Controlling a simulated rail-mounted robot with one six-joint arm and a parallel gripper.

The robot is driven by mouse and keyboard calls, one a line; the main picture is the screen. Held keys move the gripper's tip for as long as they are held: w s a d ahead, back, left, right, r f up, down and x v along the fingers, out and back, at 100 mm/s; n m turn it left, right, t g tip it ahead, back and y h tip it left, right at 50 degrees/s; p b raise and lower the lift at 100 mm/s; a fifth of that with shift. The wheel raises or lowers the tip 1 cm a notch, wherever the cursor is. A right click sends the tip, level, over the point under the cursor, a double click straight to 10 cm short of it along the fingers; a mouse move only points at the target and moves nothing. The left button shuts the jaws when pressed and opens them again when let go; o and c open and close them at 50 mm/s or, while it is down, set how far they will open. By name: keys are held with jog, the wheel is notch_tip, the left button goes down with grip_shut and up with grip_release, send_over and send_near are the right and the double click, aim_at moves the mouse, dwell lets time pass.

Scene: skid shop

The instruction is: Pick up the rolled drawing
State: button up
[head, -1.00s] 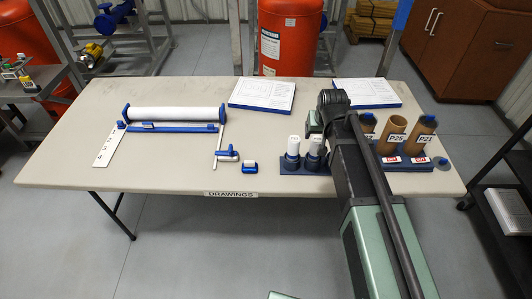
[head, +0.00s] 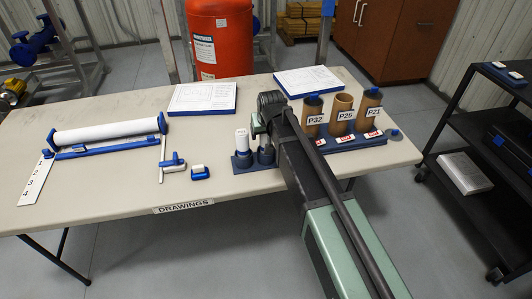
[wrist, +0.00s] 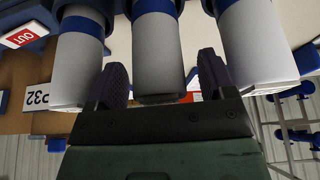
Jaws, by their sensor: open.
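Upright pale rolls with blue collars stand in a blue stand (head: 246,165) at the table's front. I cannot tell which is meant by the rolled drawing. In the head view one white roll (head: 243,141) is clear; my arm hides the top of the one beside it. In the wrist view a middle roll (wrist: 158,55) is between my gripper's (wrist: 163,78) two dark fingers, with one roll (wrist: 77,70) to the left and another (wrist: 250,45) to the right. My gripper is open, with no clear contact on the middle roll. In the head view it is largely hidden by my arm.
A long white roll (head: 107,132) lies on a blue holder at the table's left. Brown tubes marked P32 (head: 312,118), P25 and P21 stand to the right. Two paper pads lie behind, the nearer one (head: 203,97) left of my arm. Small blue-white items sit left of the stand.

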jog(key=c, duration=1.3)
jog(key=shift+r+p, duration=0.15)
jog(key=shift+p, duration=0.2)
